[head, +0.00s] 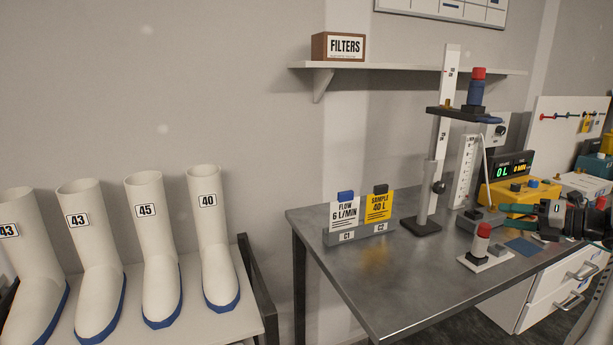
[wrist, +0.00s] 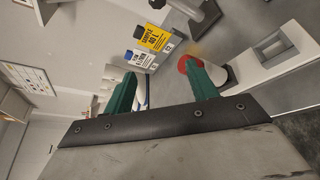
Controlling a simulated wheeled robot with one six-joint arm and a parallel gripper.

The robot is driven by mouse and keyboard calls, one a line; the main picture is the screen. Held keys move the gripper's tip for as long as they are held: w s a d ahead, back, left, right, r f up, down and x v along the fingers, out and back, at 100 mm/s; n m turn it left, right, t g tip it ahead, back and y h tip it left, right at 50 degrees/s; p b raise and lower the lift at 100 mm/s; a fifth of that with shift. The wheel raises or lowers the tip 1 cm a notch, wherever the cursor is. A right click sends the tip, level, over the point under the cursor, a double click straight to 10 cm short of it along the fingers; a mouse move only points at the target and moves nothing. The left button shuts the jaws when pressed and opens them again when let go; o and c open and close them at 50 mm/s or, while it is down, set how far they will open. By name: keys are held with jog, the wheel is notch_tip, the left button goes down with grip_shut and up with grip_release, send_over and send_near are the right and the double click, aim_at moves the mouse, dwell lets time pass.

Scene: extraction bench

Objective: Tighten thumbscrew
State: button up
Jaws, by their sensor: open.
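A black thumbscrew knob (head: 438,187) sits on the side of the grey sleeve low on the upright stand (head: 433,160). The stand carries a black arm (head: 460,113) with a blue and red cylinder (head: 477,88) on it. My gripper (head: 547,214) is at the right, over the bench and well right of the knob. In the wrist view its two green fingers (wrist: 160,88) are apart, with nothing seen held between them. I cannot make out the knob in the wrist view.
A red-topped white cylinder (head: 482,240) stands on a small white base; its red top (wrist: 187,64) shows behind one finger. Card holder (head: 350,236) with two cards is at the bench's left. A yellow metering box (head: 508,196) stands behind. The bench's front left is clear.

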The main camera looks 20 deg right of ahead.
jog(key=s+a+f+n+g+y, duration=0.1)
jog(key=s+a+n+g, duration=0.3)
jog(key=a+n, duration=0.65)
jog(key=s+a+f+n+g+y, duration=0.1)
jog(key=s+a+n+g, duration=0.1)
jog(key=a+n+g, duration=0.65)
jog(key=s+a+r+n+h, duration=0.2)
jog(key=s+a+n+h, duration=0.2)
jog(key=a+n, duration=0.7)
jog(key=s+a+r+n+h, duration=0.2)
jog(key=s+a+n+h, duration=0.2)
jog(key=s+a+n, duration=0.4)
jog(key=a+n, duration=0.3)
jog(key=shift+s+a+r, duration=0.3)
jog(key=shift+s+r, duration=0.05)
jog(key=shift+d, duration=0.1)
